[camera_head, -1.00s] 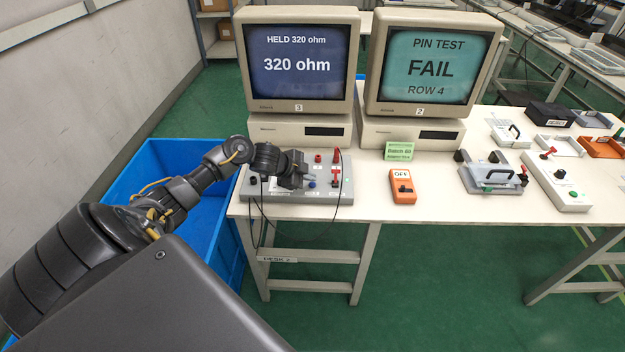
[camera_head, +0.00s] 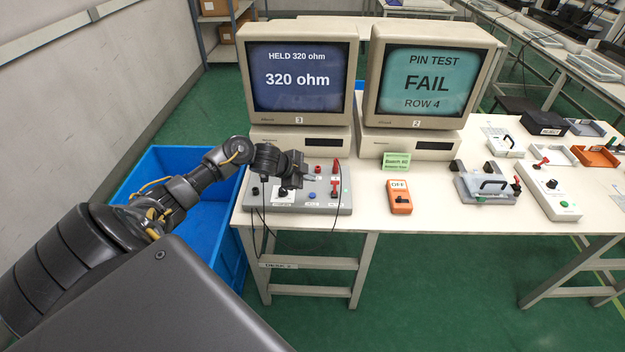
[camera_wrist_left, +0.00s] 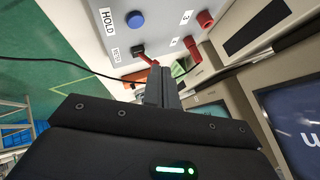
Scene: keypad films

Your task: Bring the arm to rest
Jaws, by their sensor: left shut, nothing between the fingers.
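My left arm comes in from the left of the head view. Its gripper (camera_head: 301,170) is over the grey test box (camera_head: 328,205) at the left end of the desk. In the left wrist view the gripper's fingers (camera_wrist_left: 160,87) are together with nothing between them. The box's face (camera_wrist_left: 187,38) shows there with a blue button (camera_wrist_left: 135,19) marked HOLD and red sockets. I cannot tell whether the fingertips touch the box. My right gripper is in neither view.
Monitor 3 (camera_head: 299,66) reads HELD 320 ohm; monitor 2 (camera_head: 427,82) reads PIN TEST FAIL ROW 4. An orange OFF device (camera_head: 399,199) and a green card (camera_head: 396,161) are on the desk. A blue bin (camera_head: 152,166) stands left of it. Black leads hang over the front edge.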

